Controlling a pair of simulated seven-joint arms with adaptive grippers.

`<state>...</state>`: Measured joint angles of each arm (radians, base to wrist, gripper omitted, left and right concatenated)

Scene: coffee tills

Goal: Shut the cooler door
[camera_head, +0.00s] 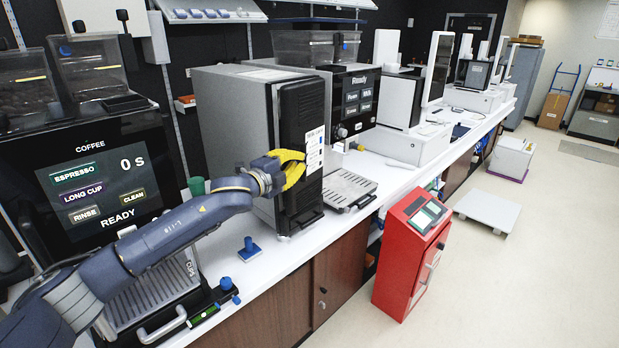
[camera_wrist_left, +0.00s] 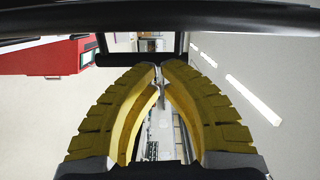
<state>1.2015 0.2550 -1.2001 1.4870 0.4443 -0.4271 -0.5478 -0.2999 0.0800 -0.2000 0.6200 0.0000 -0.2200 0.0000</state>
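The cooler is a tall grey box (camera_head: 232,125) on the white counter, between the coffee machine and a second machine. Its black door (camera_head: 302,110) is at the front and carries a white label (camera_head: 314,150). I cannot tell whether the door is fully closed or slightly ajar. My left gripper (camera_head: 301,168) is at the door's front at mid height; contact cannot be made out. In the left wrist view its yellow fingers (camera_wrist_left: 161,68) meet at the tips, with nothing clearly held. A black bar (camera_wrist_left: 140,60) shows by the tips. My right gripper is not in view.
A coffee machine (camera_head: 100,180) stands at the left, close to my left arm. A blue tamper (camera_head: 249,249) and a metal drip tray (camera_head: 348,188) are near the cooler. A red unit (camera_head: 405,255) stands on the floor before the counter. The floor at right is mostly clear.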

